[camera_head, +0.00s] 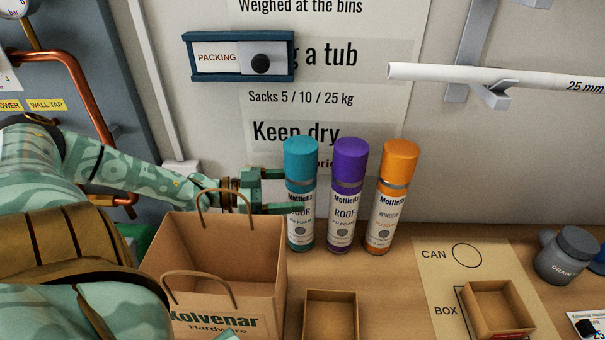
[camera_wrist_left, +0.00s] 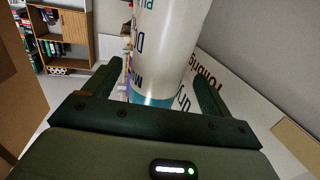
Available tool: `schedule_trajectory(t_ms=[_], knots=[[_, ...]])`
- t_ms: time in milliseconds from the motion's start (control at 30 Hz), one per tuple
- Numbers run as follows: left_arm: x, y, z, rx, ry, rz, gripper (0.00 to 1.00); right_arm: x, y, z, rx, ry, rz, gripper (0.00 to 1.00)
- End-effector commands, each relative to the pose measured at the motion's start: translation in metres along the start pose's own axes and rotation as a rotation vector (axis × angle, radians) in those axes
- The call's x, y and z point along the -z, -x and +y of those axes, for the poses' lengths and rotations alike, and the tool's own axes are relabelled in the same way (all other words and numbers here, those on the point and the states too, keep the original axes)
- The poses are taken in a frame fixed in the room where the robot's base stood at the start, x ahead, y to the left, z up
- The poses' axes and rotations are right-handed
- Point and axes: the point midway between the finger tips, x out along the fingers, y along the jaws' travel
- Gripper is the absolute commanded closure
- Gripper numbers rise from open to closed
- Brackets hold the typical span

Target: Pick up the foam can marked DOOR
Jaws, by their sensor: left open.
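The foam can with the teal cap (camera_head: 301,160) stands upright on the bench, leftmost of three cans. Its label, partly covered by a finger, reads as DOOR. My left gripper (camera_head: 290,190) is open, one finger in front of the can and the other toward its far side. In the left wrist view the white can body (camera_wrist_left: 165,50) stands between the two open fingers of my left gripper (camera_wrist_left: 158,85). Contact cannot be told. My right gripper is not in view.
A purple-capped ROOF can (camera_head: 347,200) and an orange-capped can (camera_head: 392,200) stand close to the right. A paper bag (camera_head: 215,285) stands in front, left. A small open box (camera_head: 330,296) is in front. A mat (camera_head: 440,262) marked CAN and BOX lies right.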

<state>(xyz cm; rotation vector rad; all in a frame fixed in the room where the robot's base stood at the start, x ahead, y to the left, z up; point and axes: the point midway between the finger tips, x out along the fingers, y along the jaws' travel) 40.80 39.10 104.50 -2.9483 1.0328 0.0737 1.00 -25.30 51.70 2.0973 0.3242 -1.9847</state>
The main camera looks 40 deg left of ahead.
Motion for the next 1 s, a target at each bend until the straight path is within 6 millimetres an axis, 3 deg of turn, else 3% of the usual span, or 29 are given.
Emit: schedule_trajectory(t_ms=[233,567,867,1000], knots=[[-0.009,-0.039,0.003,-0.001,0.002,0.001,0.16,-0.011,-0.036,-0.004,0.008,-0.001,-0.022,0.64],[-0.003,-0.046,0.003,0.0,0.001,0.0,0.16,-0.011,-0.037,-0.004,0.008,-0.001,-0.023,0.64],[-0.003,-0.046,0.003,0.001,0.0,0.0,1.0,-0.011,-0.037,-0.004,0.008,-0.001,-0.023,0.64],[-0.002,-0.046,0.002,0.0,0.0,0.003,1.0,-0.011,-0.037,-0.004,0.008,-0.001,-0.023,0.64]])
